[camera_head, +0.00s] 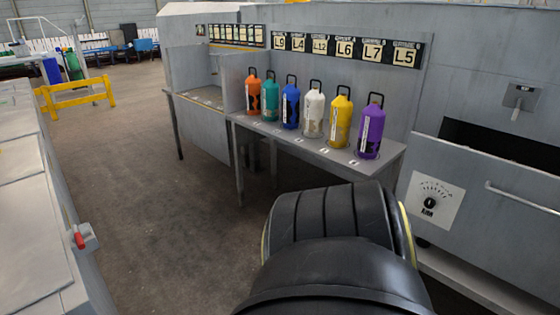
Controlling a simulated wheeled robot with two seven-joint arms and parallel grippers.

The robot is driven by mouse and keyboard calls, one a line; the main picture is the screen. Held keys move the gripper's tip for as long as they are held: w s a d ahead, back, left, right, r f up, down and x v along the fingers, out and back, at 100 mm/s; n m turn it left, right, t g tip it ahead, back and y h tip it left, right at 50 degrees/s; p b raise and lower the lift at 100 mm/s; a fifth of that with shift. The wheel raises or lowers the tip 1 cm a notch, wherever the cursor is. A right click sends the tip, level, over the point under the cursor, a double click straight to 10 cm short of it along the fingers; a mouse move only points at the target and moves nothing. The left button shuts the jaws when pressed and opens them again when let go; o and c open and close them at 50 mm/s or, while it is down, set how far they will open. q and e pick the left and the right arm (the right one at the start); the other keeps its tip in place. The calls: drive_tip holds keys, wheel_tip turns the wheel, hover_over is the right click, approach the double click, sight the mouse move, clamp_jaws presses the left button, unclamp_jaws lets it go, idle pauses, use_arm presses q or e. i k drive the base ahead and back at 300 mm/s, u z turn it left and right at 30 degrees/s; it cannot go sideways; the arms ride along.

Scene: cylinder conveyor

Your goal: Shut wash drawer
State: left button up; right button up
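The wash drawer (478,193) is at the right of the head view. It is a grey front panel with a round dial (431,200) and a horizontal bar handle (521,199). A dark gap (500,143) shows behind its top edge, so the drawer stands open. Its right end runs out of the picture. One of my own black arm links fills the bottom middle, in front of the drawer's left side. Neither of my grippers shows in this view.
Several coloured bottles, among them a purple one (371,130), stand on a grey shelf table (305,145) left of the drawer. A small lever switch (519,97) is on the wall above it. Grey cabinets (30,210) line the left. The floor between is clear.

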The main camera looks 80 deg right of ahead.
sight(502, 216)
drive_tip(key=z, duration=0.2)
drive_tip(key=k, duration=0.35)
drive_tip(key=z, duration=3.95)
drive_tip(key=k, duration=0.4)
drive_tip(key=z, duration=0.95)
drive_tip(key=i, duration=1.2)
drive_tip(key=u, duration=0.5)
drive_tip(key=i, duration=0.75)
drive_tip(key=u, duration=0.45)
